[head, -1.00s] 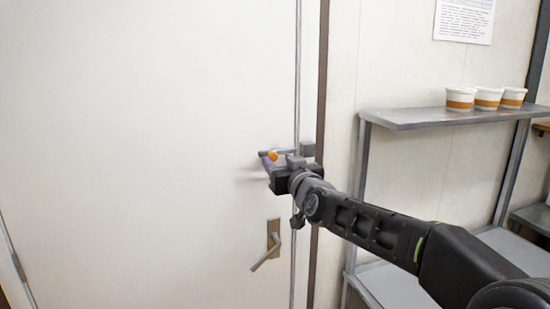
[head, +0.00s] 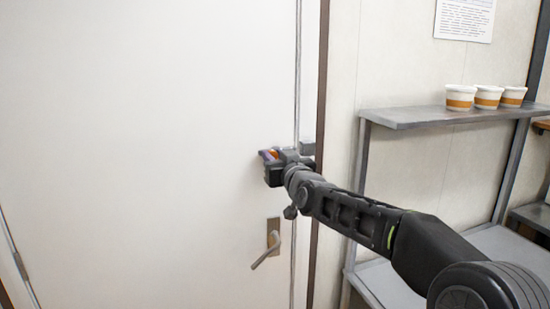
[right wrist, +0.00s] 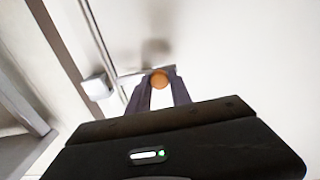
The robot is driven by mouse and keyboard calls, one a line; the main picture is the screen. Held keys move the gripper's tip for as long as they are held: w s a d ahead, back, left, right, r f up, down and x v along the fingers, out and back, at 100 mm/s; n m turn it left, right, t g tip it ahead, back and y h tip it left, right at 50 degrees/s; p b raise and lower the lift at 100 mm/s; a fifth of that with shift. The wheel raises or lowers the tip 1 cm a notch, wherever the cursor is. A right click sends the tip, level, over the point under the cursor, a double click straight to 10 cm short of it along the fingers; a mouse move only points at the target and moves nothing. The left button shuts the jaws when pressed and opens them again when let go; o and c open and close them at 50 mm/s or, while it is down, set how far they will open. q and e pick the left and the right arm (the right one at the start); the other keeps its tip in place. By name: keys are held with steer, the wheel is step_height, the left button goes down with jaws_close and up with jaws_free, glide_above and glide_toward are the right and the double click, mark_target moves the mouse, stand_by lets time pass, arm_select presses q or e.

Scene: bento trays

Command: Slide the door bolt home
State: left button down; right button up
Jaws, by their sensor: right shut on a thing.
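The white door (head: 150,120) fills the left of the head view and looks closed. The bolt's orange knob (head: 272,153) is on the door near its right edge. It also shows in the right wrist view (right wrist: 159,79), between the two dark fingers of my right gripper (right wrist: 159,90), which is shut on it. The grey bolt bar (right wrist: 130,72) runs left from the knob there. A grey keeper block (right wrist: 97,87) sits beyond the door edge; it also shows in the head view (head: 308,148). I cannot tell whether the bar's end touches the keeper. My left gripper is not in view.
A door handle (head: 268,250) is below the bolt. At right, a grey shelf (head: 420,119) holds three white cups with orange bands (head: 488,97). A printed sheet (head: 464,18) hangs on the wall. The door's face left of the bolt is clear.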

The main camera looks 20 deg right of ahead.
jaws_close()
stand_by(0.8)
